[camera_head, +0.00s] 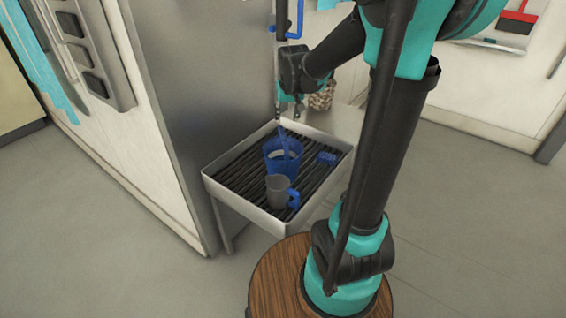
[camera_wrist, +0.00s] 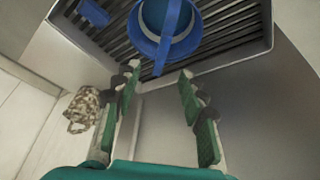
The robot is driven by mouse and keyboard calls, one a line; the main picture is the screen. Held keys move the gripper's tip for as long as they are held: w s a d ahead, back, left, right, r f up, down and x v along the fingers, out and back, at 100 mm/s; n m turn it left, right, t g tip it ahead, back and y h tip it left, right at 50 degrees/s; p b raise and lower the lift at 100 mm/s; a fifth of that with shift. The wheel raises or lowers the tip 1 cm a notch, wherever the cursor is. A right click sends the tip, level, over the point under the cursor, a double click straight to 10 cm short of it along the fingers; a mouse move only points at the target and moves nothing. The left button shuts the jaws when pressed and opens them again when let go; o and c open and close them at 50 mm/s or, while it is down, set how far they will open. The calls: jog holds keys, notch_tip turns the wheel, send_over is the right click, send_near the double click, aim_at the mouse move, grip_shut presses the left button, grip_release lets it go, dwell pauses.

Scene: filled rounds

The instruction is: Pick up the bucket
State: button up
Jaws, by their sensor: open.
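The blue bucket (camera_head: 285,157) stands upright on the slatted rack of a metal tray. Its handle sticks up above its rim. In the wrist view the bucket (camera_wrist: 170,46) is at the top middle, seen from above, with the handle crossing its opening. My gripper (camera_wrist: 159,70) is open and empty, and its two fingers point toward the bucket without closing around it. In the head view my gripper (camera_head: 291,107) is above and behind the bucket, near the tray's far edge, and small there.
A grey jug (camera_head: 277,188) with a blue handle stands close in front of the bucket. A blue block-like item (camera_head: 326,158) lies to its right. The tray (camera_head: 245,214) has raised walls and adjoins a grey panel (camera_head: 205,90). A patterned basket (camera_head: 322,96) is behind.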

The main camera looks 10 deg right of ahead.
aim_at(282, 140)
jog(key=x, duration=1.2)
jog(key=shift+w, duration=0.1)
jog(key=x, duration=0.5)
jog(key=shift+w+a, duration=0.2)
jog(key=shift+a, duration=0.05)
grip_shut()
